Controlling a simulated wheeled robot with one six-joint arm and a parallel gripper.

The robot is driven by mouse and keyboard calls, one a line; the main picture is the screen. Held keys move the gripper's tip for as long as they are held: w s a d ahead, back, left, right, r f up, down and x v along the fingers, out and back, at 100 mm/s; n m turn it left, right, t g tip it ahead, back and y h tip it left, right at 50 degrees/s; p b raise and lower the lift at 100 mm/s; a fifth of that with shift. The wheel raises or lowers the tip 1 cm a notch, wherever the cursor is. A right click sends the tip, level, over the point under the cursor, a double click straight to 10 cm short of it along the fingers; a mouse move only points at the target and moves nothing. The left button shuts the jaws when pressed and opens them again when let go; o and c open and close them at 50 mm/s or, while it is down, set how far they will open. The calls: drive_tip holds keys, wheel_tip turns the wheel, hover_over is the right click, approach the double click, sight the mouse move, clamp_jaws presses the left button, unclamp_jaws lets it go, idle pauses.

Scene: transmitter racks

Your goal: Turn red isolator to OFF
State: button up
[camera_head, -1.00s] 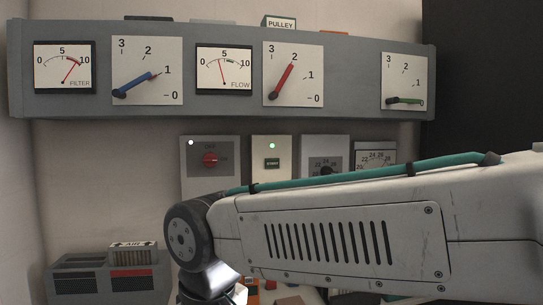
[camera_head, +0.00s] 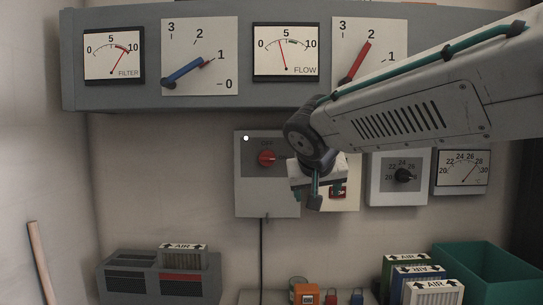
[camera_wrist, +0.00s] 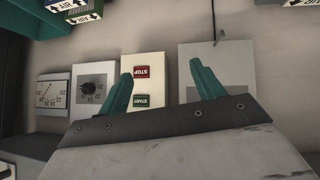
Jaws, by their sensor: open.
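The red isolator knob (camera_head: 267,158) sits on a grey wall box (camera_head: 252,190) with OFF marked above it. The knob's handle appears to lie sideways, pointing right, though it is small. A white lamp is lit at the box's upper left. My gripper (camera_head: 315,192) is in front of the wall, right of the knob and slightly lower, overlapping the start/stop panel. In the wrist view my gripper (camera_wrist: 160,70) has two teal fingers spread apart with nothing between them. There the isolator's grey box (camera_wrist: 232,58) is partly behind the right finger, and its knob is hidden.
The start/stop panel (camera_wrist: 158,66) adjoins the isolator box. A black dial (camera_head: 403,176) and a temperature gauge (camera_head: 462,172) lie further right. A grey gauge housing (camera_head: 105,12) overhangs above. Air filters (camera_head: 415,275) and a teal bin (camera_head: 485,268) stand below.

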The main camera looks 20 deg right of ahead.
sight(267, 156)
drive_tip(key=w+a+r+t, duration=0.2)
drive_tip(key=w+a+r, duration=0.2)
drive_tip(key=w, duration=0.3)
drive_tip(key=w+a+r+t, duration=0.3)
drive_tip(key=w+r, duration=0.1)
drive_tip(key=w, duration=0.3)
drive_tip(key=x, duration=0.7)
drive_tip(key=shift+w+a+r, duration=0.2)
drive_tip(key=shift+a+r, duration=0.05)
drive_tip(key=shift+a, duration=0.05)
drive_tip(key=shift+w+d+f, duration=0.15)
drive_tip(key=shift+w+f, duration=0.05)
drive_tip(key=shift+w, duration=0.25)
drive_tip(key=c, duration=1)
